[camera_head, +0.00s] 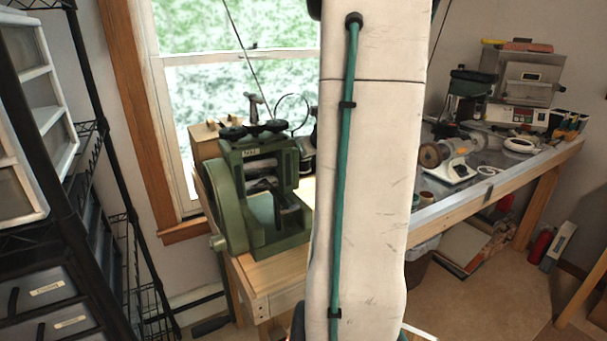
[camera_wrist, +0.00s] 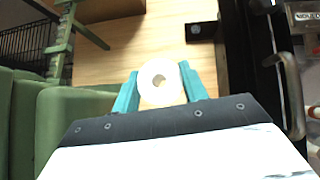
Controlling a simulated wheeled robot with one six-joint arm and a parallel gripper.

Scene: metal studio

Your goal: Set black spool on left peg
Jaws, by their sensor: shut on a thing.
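My gripper (camera_wrist: 160,88) shows in the wrist view with teal fingers. They are shut on a white ring-shaped spool (camera_wrist: 160,66) with a hole in its middle. The spool is over a light wooden surface (camera_wrist: 125,67). I cannot make out a black spool or a left peg in either view. A small dark block (camera_wrist: 201,31) with a pale spot lies beyond the fingers, but I cannot tell what it is. In the head view my white arm covers the middle of the scene, and the gripper is out of sight.
A green rolling mill (camera_head: 262,205) stands on the wooden bench (camera_head: 268,277); its green body fills the wrist view's left side. A dark edge with a metal handle (camera_wrist: 288,95) is at right. Black wire shelving (camera_head: 90,130) stands left. A grinder (camera_head: 446,160) stands on the right bench.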

